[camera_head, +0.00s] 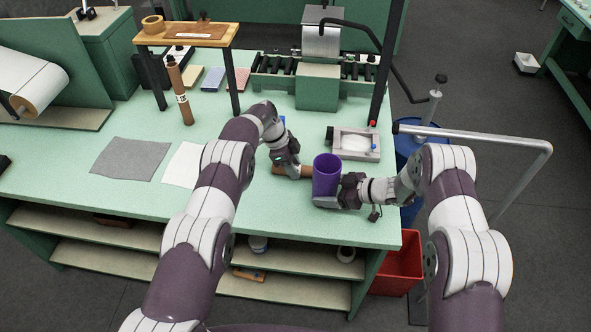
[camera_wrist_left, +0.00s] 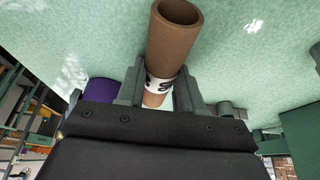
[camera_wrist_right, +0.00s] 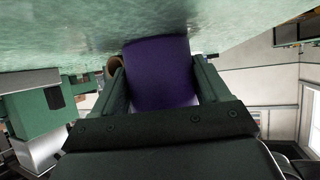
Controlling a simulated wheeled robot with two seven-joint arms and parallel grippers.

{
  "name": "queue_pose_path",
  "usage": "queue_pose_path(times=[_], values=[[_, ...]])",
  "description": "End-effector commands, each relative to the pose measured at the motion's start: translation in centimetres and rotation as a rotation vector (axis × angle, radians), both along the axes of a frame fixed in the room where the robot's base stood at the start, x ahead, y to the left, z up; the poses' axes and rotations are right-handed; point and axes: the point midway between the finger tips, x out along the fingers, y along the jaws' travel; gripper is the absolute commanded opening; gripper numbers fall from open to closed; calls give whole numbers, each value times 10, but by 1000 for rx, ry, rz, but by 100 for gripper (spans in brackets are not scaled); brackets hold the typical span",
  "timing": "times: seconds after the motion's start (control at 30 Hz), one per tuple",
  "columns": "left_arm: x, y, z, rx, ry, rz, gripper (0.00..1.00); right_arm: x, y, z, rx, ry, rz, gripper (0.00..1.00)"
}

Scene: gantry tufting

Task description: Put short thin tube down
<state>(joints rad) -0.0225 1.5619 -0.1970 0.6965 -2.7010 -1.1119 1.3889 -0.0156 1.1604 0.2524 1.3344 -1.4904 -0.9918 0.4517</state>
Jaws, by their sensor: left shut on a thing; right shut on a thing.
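A short brown cardboard tube (camera_wrist_left: 173,45) with a white label band sits between the two fingers of my left gripper (camera_wrist_left: 158,88), which is shut on it. In the head view the tube (camera_head: 306,172) shows partly behind the left gripper (camera_head: 288,163), low over the green table top near its front right. I cannot tell whether it touches the table. A purple cylinder (camera_head: 326,175) stands upright just right of it, and my right gripper (camera_head: 328,195) is shut on it. The right wrist view shows the purple cylinder (camera_wrist_right: 160,75) between the fingers, the brown tube's end (camera_wrist_right: 112,68) beside it.
A taller brown tube (camera_head: 180,92) stands upright at the back left. A grey sheet (camera_head: 131,159) and a white sheet (camera_head: 183,165) lie on the table (camera_head: 95,130). The table's front edge is close.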

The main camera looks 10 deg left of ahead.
Motion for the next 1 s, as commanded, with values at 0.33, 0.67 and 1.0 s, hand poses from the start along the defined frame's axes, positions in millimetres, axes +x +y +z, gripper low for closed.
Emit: queue_pose_path(times=[0.33,0.67,1.0], values=[[1,0,38,0,-4,0,2,0,0,0,0,0,0,58],[0,0,98,0,0,-1,2,0,0,0,0,0,0,58],[0,0,101,0,0,0,2,0,0,0,0,0,0,58]])
